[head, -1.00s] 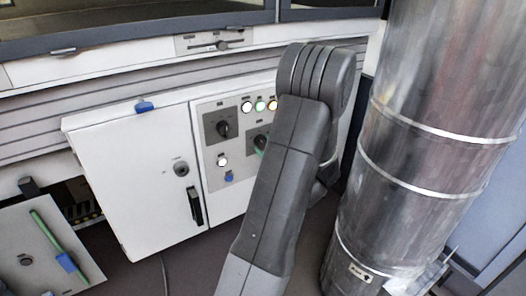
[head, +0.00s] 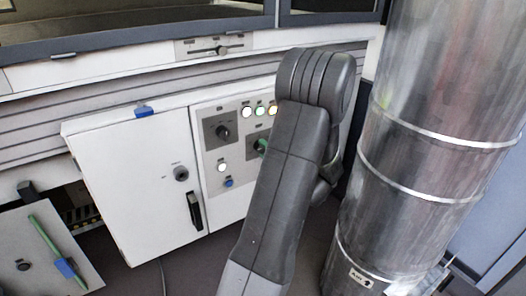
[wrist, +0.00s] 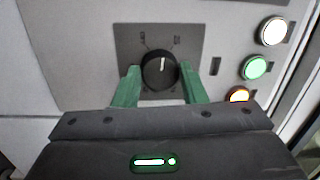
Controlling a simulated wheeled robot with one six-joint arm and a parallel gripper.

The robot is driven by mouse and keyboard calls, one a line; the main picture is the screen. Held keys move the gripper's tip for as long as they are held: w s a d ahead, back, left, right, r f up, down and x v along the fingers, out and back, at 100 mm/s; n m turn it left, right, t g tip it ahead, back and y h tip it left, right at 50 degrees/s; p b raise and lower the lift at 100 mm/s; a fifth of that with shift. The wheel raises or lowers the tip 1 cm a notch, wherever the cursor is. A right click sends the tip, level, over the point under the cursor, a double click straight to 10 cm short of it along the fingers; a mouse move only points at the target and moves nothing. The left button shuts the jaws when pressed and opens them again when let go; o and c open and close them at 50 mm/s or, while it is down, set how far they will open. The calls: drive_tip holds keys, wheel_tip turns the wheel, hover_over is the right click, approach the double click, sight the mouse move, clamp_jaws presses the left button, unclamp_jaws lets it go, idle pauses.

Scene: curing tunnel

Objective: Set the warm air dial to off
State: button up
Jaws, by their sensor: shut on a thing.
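A round black dial (wrist: 159,70) with a white pointer line sits on a dark grey plate (wrist: 128,42) in the wrist view. Its pointer points up and slightly right in that picture. The small marks around it are too blurred to read. My gripper (wrist: 158,84) has its two green fingers on either side of the dial and is shut on it. A second black dial (head: 222,131) is on the same panel to the left, untouched.
White, green and orange lamps (wrist: 255,67) line the panel beside the held dial. A white lit button (head: 222,168) and a blue button (head: 228,183) are lower down. A cabinet door (head: 135,190) is at left, and a large metal duct (head: 430,150) stands close at right.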

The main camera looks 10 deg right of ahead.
sight(258, 116)
drive_tip(key=n, duration=0.7)
drive_tip(key=shift+w+r, duration=0.2)
drive_tip(key=shift+r, duration=0.15)
drive_tip(key=shift+n+g, duration=0.3)
drive_tip(key=o, duration=1)
drive_tip(key=shift+s+f, duration=0.1)
drive_tip(key=shift+f, duration=0.05)
wheel_tip(258, 116, up, 10)
drive_tip(key=p, duration=0.3)
drive_tip(key=shift+a+p, duration=0.1)
drive_tip(key=shift+p, duration=0.3)
